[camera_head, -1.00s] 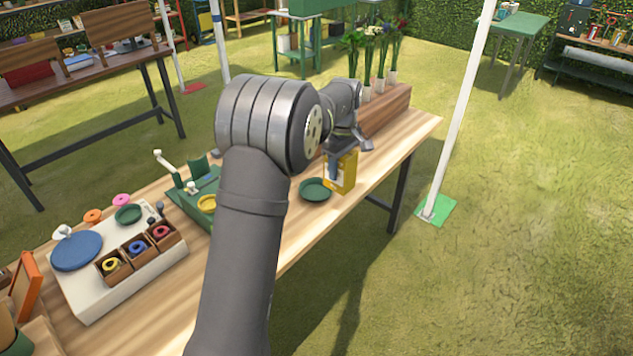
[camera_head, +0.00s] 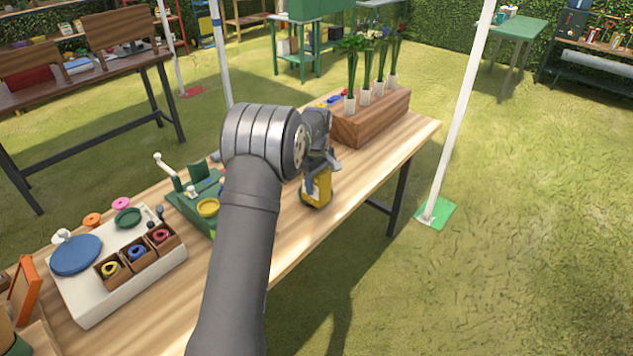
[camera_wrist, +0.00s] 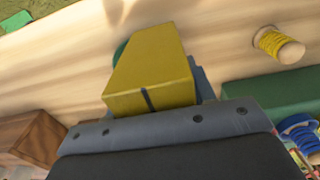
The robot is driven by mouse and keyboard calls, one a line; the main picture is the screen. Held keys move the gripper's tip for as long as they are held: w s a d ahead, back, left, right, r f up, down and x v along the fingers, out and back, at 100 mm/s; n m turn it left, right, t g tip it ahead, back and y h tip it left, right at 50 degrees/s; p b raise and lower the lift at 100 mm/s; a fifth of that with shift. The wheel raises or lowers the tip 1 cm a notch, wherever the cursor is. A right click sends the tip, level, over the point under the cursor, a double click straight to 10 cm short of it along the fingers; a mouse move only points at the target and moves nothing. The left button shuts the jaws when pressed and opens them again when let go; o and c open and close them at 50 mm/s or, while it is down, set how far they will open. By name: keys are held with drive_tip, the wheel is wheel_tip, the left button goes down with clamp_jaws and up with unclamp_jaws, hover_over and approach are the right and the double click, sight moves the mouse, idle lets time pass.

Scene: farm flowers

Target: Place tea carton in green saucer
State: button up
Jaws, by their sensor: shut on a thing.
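The yellow tea carton (camera_head: 322,190) is held upright below my gripper (camera_head: 318,172) over the front right part of the wooden table. In the wrist view the carton (camera_wrist: 152,72) fills the middle, and my gripper (camera_wrist: 165,108) is shut on it. The green saucer is almost wholly hidden behind the carton; a small green edge of the saucer (camera_wrist: 120,50) shows at the carton's left in the wrist view. I cannot tell whether the carton touches the saucer.
A wooden planter (camera_head: 372,118) with several flowers stands at the table's far end. A green stand (camera_head: 190,205) with a yellow ring is left of my arm. A white board (camera_head: 100,290) with a blue disc and small boxes lies farther left. Bare wood surrounds the carton.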

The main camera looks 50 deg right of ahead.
drive_tip(key=shift+f, duration=0.15)
drive_tip(key=shift+f, duration=0.1)
drive_tip(key=o, duration=1)
drive_tip(key=shift+c, duration=0.2)
wheel_tip(320, 180, up, 12)
drive_tip(key=shift+r, duration=0.25)
drive_tip(key=shift+f, duration=0.1)
drive_tip(key=shift+f, duration=4.8)
